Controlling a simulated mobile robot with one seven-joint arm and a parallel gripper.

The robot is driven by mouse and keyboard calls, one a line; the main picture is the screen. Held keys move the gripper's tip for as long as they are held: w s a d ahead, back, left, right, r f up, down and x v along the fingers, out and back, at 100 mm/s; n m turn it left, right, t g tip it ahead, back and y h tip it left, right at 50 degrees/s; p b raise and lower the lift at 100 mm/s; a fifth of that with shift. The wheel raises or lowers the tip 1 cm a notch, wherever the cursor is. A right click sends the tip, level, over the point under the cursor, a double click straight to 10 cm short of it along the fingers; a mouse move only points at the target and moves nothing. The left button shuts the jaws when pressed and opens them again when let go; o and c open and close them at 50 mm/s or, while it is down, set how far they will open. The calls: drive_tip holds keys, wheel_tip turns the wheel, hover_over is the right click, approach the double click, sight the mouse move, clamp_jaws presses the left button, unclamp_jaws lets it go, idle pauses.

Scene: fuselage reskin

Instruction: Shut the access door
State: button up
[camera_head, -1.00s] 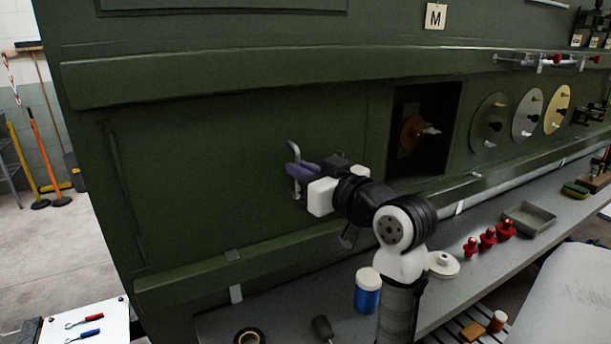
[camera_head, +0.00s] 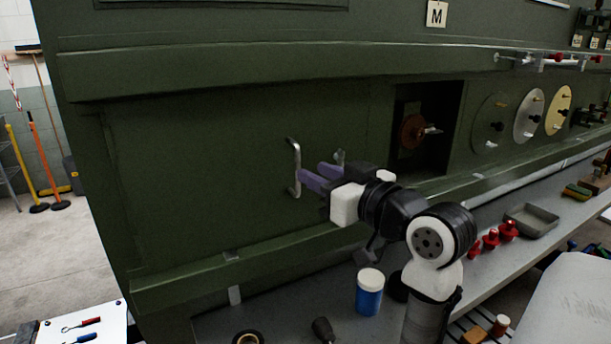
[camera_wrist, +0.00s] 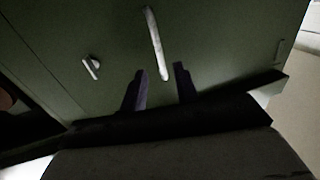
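The access door (camera_head: 210,165) is a green panel on the fuselage side and looks flush or nearly flush; I cannot tell if it is fully shut. Its upright metal bar handle (camera_head: 294,168) also shows in the wrist view (camera_wrist: 156,42). A small metal latch (camera_head: 339,157) sits to the right of the handle; it shows at left in the wrist view (camera_wrist: 91,67). My gripper (camera_head: 310,171) has purple fingers apart with nothing between them, just right of the handle.
A dark square recess (camera_head: 427,130) with a copper-coloured part lies right of the door. Round discs (camera_head: 528,117) follow farther right. Below runs a grey bench with a blue jar (camera_head: 369,293), red knobs (camera_head: 490,240) and a grey tray (camera_head: 531,221).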

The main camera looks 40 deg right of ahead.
drive_tip(key=s+b, duration=0.2)
drive_tip(key=s, duration=0.7)
drive_tip(key=shift+a, duration=0.1)
